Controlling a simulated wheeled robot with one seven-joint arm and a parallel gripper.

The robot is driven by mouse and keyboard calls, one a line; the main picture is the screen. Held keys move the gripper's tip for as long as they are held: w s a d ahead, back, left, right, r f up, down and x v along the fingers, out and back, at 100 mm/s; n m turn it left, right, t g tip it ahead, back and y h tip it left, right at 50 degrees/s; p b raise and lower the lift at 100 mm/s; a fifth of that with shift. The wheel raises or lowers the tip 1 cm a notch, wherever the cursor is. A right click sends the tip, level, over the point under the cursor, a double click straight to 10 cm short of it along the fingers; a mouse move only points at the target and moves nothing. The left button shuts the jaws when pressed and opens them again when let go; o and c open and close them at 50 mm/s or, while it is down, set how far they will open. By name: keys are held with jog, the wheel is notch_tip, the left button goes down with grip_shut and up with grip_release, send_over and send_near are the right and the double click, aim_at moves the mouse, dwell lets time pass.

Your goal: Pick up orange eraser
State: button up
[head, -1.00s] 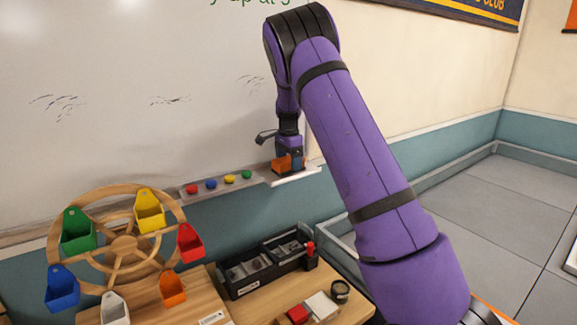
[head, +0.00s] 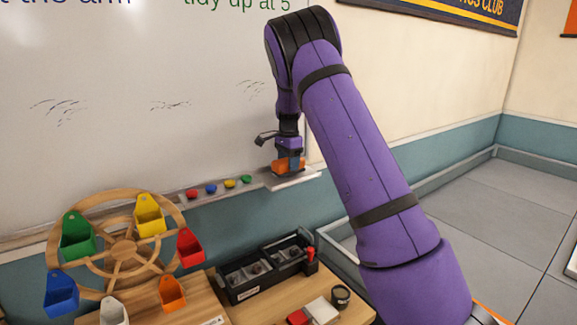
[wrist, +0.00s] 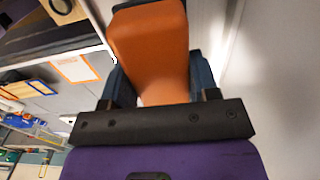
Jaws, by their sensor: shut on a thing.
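The orange eraser (head: 284,166) is at the right end of the whiteboard's ledge, under my gripper (head: 289,160). In the wrist view the eraser (wrist: 152,50) fills the space between the two dark fingers of my gripper (wrist: 160,85), which is shut on it. A darker part of the eraser shows at its far end. In the head view the eraser looks at or just above the ledge (head: 300,179); I cannot tell whether it still touches.
The whiteboard (head: 120,130) rises right behind the ledge. Coloured magnets (head: 211,188) lie along the ledge to the left. Below stand a wooden wheel with coloured buckets (head: 124,248) and a black organiser (head: 265,277) on a wooden table.

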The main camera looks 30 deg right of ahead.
jog(key=shift+r, duration=0.95)
jog(key=shift+s+a+r, duration=0.1)
jog(key=shift+s+r, duration=0.15)
jog(key=shift+s, duration=0.05)
jog(key=s+a+r, duration=0.1)
jog(key=s+a, duration=0.3)
jog(key=s, duration=1)
jog(key=shift+s+a+r, duration=0.15)
jog(key=shift+s+a, duration=0.05)
jog(key=shift+s, duration=0.2)
